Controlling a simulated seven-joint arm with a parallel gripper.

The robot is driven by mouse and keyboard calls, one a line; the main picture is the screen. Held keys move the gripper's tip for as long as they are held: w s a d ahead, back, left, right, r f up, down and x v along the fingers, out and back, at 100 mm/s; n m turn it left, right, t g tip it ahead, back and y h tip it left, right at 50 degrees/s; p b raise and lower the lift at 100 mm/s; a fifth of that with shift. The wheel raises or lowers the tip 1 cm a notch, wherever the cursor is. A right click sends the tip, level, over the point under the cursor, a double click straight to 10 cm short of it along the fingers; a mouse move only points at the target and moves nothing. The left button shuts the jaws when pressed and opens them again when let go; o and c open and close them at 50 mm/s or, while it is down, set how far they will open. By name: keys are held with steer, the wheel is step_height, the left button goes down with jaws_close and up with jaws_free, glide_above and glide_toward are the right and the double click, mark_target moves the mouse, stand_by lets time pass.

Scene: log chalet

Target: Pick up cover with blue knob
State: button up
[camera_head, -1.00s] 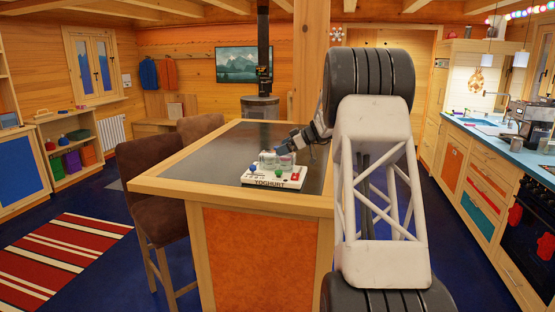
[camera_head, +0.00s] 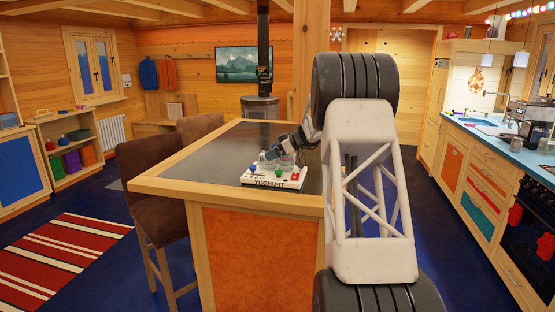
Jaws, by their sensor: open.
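A white yoghurt maker (camera_head: 262,181) marked "YOGHURT" sits on the dark top of the kitchen island. Clear glass-like pieces (camera_head: 267,163) stand on it, too small to tell apart. A blue knob (camera_head: 252,167) shows at its left side, with a green knob and a red knob (camera_head: 294,176) further right. Which cover the blue knob belongs to is not clear. My gripper (camera_head: 276,153) reaches in from the right, just above the clear pieces. It is open, and no object is seen between its fingers. Whether it touches a piece cannot be told.
The island top (camera_head: 215,150) is bare to the left of and behind the yoghurt maker. A brown chair (camera_head: 160,180) stands at its left side. My arm hides the right part of the island. A blue kitchen counter (camera_head: 485,135) runs along the right.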

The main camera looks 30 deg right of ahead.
steer(key=c, duration=0.6)
steer(key=shift+r, duration=0.1)
steer(key=shift+r, duration=4.95)
